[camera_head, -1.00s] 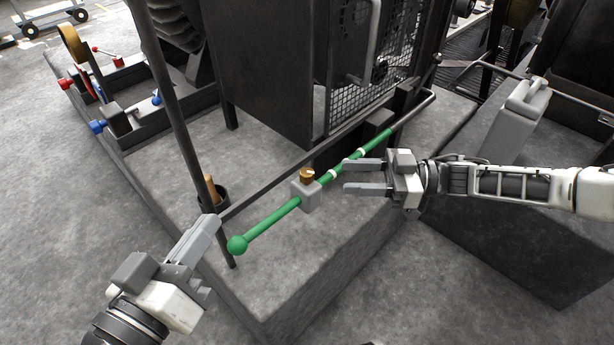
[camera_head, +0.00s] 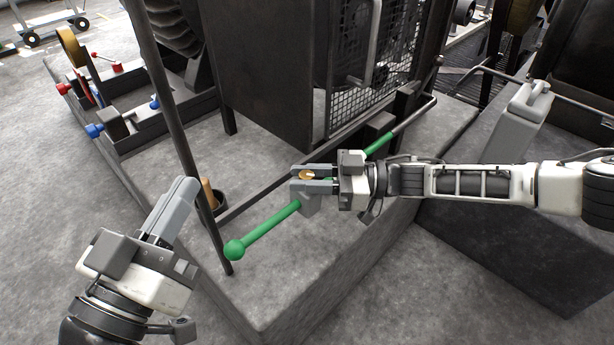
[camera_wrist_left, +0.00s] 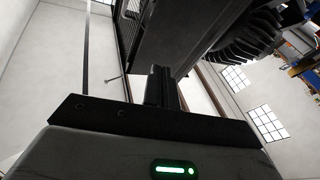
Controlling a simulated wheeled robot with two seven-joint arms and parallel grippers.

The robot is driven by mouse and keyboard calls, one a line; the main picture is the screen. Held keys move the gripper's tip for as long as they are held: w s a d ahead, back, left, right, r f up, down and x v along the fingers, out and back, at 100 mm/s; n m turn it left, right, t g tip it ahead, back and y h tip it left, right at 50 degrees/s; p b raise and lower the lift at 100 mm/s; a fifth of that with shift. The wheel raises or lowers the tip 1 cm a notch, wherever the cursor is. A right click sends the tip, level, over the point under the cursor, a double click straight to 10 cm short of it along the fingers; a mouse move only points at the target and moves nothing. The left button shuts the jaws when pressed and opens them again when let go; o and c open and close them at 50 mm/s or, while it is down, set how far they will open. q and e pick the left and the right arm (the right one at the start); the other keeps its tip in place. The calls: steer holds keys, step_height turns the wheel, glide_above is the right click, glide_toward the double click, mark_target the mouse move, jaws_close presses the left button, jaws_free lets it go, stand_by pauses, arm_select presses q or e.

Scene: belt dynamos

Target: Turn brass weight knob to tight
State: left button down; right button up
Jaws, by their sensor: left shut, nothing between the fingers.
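The brass weight knob (camera_head: 307,175) sits on top of a grey block (camera_head: 310,204) on the green rod (camera_head: 268,229) in the head view. My right gripper (camera_head: 312,178) comes in from the right with one finger on each side of the knob. Its fingers are closed in on the knob, and they hide part of the knob, the block and the rod behind it. My left gripper (camera_head: 186,184) is shut and empty, raised at the left near the dark upright post. The left wrist view shows its closed fingers (camera_wrist_left: 161,85) pointing away from the knob.
A dark post (camera_head: 182,130) stands between my left gripper and the rod. A dark mesh-guarded machine (camera_head: 270,80) rises behind the rod on the concrete plinth (camera_head: 290,280). A grey can (camera_head: 522,115) stands at the right. The plinth's front is clear.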

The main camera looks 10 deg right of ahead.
steer(key=shift+c, duration=1)
arm_select(q)
steer(key=shift+r, duration=0.1)
arm_select(e)
steer(key=m+t+p, duration=0.1)
steer(key=p, duration=0.1)
steer(key=t+p, duration=0.1)
steer(key=shift+s+r+m+t+h+p, duration=0.1)
steer(key=shift+r+m+t+h+p, duration=0.2)
steer(key=shift+m+h+p, duration=0.1)
steer(key=shift+f+m+t+h+p, duration=0.1)
steer(key=shift+m+t+h+p, duration=0.25)
steer(key=shift+p, duration=0.2)
steer(key=m+t+h+p, duration=0.1)
steer(key=m+t+p, duration=0.1)
steer(key=shift+t+h+p, duration=0.25)
steer(key=shift+t+p, duration=0.1)
steer(key=shift+p, duration=0.05)
arm_select(q)
step_height(320, 180, down, 7)
steer(key=s+a+g+y+p, duration=0.1)
steer(key=s+g+y+p, duration=0.1)
steer(key=g+y, duration=0.1)
steer(key=shift+s+r+n+g+y, duration=0.15)
steer(key=shift+s+n+g+y, duration=0.15)
steer(key=shift+g, duration=0.6)
arm_select(e)
steer(key=shift+f+m+t+h, duration=0.25)
steer(key=shift+m+t+h, duration=0.6)
steer(key=shift+t, duration=0.15)
